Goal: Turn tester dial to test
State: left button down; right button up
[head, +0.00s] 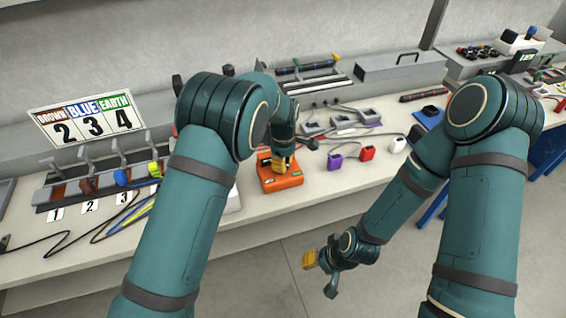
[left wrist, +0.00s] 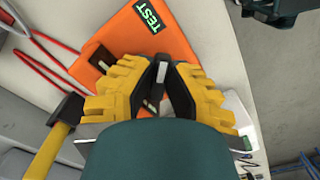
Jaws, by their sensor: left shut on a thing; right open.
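The orange tester (head: 282,181) stands on the bench in front of my left arm. In the left wrist view its orange face (left wrist: 117,40) carries a green TEST label (left wrist: 151,14). My left gripper (head: 283,163) is over the tester with its yellow fingers down on it. In the left wrist view the left gripper (left wrist: 158,90) is shut on a dark dial (left wrist: 158,78) with a pale mark between the fingers. The dial's exact pointing is hard to tell. My right gripper (head: 320,272) is open and empty, low in front of the bench.
A terminal block with levers and coloured wires (head: 105,178) is at the left, below a BROWN BLUE EARTH sign (head: 88,118). Purple (head: 335,160), red (head: 367,152) and white (head: 397,145) small blocks lie right of the tester. The floor in front of the bench is clear.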

pick_arm(q)
jog(key=shift+s+f, duration=0.1)
jog(key=c, duration=1.2)
grip_release()
notch_tip(320, 180, up, 12)
jog(key=shift+r, duration=0.1)
